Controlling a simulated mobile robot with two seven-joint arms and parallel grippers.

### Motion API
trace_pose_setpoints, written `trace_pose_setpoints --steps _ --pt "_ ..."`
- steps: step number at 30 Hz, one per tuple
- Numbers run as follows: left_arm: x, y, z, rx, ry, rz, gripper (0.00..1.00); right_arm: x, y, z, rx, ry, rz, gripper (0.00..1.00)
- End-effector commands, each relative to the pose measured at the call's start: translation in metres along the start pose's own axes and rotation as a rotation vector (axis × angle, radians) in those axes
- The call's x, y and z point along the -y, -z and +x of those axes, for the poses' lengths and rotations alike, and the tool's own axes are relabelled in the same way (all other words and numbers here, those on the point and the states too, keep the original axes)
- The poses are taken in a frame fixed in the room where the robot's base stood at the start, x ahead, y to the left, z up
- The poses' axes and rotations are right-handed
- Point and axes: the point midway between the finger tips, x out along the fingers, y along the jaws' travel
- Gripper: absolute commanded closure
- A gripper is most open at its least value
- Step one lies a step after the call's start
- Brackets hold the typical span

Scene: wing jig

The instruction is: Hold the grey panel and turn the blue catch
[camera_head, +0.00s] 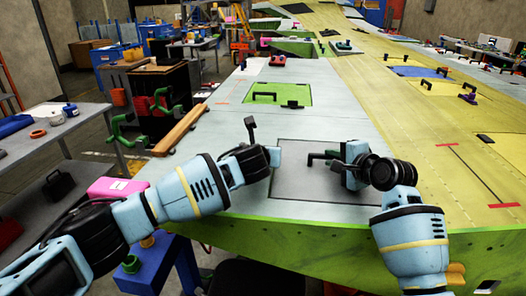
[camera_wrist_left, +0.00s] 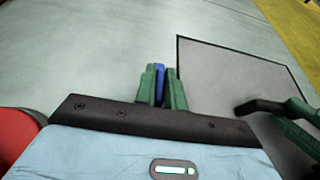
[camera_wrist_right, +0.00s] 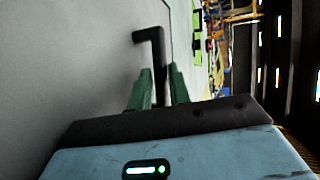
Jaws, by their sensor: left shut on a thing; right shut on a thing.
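The grey panel (camera_head: 310,189) lies in the wing skin, its dark outline visible all around. Its black handle (camera_head: 316,157) stands up from it. My right gripper (camera_head: 344,165) is shut on this handle; in the right wrist view the bent black handle (camera_wrist_right: 158,50) runs down between the green fingers (camera_wrist_right: 159,92). My left gripper (camera_head: 276,157) is at the panel's left edge. In the left wrist view its green fingers (camera_wrist_left: 162,88) are shut on the blue catch (camera_wrist_left: 160,84), just outside the panel's corner. The catch is hidden in the head view.
A green panel (camera_head: 278,97) with a black handle lies farther up the wing, and a blue panel (camera_head: 418,72) to the right. Green clamps (camera_head: 125,130) and a wooden strip (camera_head: 182,129) line the left edge. A side table (camera_head: 90,122) stands at left.

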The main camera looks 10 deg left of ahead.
Motion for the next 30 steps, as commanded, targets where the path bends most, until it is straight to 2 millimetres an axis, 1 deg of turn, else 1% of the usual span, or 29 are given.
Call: trace_pose_setpoints --steps 4,12,13,17,26,30 --pt "0.0002 0.0017 0.0003 -0.001 -0.028 -0.011 1.00 -0.0015 -0.0003 0.0005 0.001 -0.003 -0.002 1.00" --pt "0.0000 0.0018 0.0003 -0.001 -0.029 -0.012 1.00 -0.0016 -0.0003 0.0006 0.001 -0.004 -0.002 1.00" --pt "0.0000 0.0018 0.0003 -0.001 -0.028 -0.012 0.85 -0.0016 -0.0003 0.0006 0.001 -0.004 -0.002 1.00" --pt "0.0000 0.0015 0.0002 -0.001 -0.028 -0.012 0.68 -0.0016 -0.0003 0.0006 0.001 -0.004 -0.002 1.00" --pt "-0.0001 0.0007 -0.0003 0.000 -0.027 -0.012 0.67 -0.0016 -0.0003 0.0005 0.001 -0.004 -0.002 1.00" --pt "0.0004 0.0005 -0.0056 0.000 -0.026 -0.012 0.67 -0.0016 -0.0003 0.0005 0.001 -0.004 -0.002 1.00"
